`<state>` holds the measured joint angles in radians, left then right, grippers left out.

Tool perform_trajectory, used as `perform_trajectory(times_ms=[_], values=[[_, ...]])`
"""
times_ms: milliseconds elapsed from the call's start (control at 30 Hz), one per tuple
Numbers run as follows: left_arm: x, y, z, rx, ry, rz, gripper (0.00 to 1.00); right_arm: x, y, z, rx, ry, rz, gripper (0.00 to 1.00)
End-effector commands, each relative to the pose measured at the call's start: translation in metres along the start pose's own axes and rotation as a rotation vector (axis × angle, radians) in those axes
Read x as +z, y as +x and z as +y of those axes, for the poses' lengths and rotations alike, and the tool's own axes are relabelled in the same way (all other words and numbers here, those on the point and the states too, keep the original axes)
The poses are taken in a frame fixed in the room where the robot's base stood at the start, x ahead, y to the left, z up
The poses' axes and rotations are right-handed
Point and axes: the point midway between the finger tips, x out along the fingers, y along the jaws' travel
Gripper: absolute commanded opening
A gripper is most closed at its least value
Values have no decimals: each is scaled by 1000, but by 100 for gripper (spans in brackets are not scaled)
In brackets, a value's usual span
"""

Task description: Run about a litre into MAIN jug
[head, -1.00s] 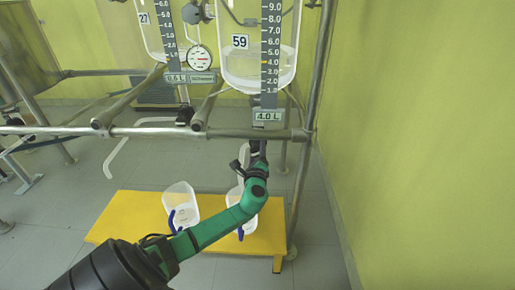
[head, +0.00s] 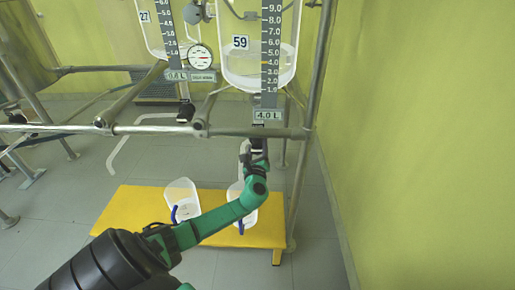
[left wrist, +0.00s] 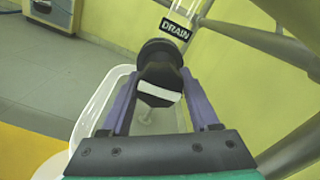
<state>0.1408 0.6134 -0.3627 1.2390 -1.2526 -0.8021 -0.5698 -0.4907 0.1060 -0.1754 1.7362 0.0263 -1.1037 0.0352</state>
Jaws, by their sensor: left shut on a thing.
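Reactor 59 (head: 232,66) is a clear glass vessel with a grey level scale (head: 271,50) in front and a "4.0 L" plate (head: 268,116). Below it is a black drain valve (left wrist: 160,60) beside a "DRAIN" label (left wrist: 175,30). My left gripper (left wrist: 158,88) is shut on the valve's black handle, which has a white face. Under it stands a clear jug (left wrist: 95,115), also in the head view (head: 234,190), partly hidden by my arm. A second clear jug (head: 182,192) stands left of it. I cannot read which is MAIN, nor tell whether liquid runs. My right gripper is not in view.
Both jugs stand on a low yellow bench (head: 135,210). A steel rail (head: 150,130) crosses in front of the reactors, and a steel post (head: 318,70) stands at right. Reactor 27 (head: 150,35) and a round gauge (head: 201,57) are to the left.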

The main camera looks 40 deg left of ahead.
Motion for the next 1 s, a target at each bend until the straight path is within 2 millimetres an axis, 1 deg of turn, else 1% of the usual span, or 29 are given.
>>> perform_trajectory(times_ms=[33,167,200,233,267,567,667,767,867,1000], values=[[-4,-2,1,0,2,7,6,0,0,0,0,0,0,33],[-4,-2,1,1,2,7,6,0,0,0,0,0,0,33],[-4,-2,1,1,1,7,73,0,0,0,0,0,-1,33],[-4,-2,1,1,1,7,85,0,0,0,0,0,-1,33],[-3,-2,1,1,1,6,92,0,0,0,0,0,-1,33],[-1,-1,0,0,-1,3,92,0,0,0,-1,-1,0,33],[-1,-8,0,0,-1,3,92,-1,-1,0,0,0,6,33],[0,-24,-1,0,-1,5,92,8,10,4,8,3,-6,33],[0,-49,0,0,-2,8,92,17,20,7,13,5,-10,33],[0,-90,0,1,-2,8,92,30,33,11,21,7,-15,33]])
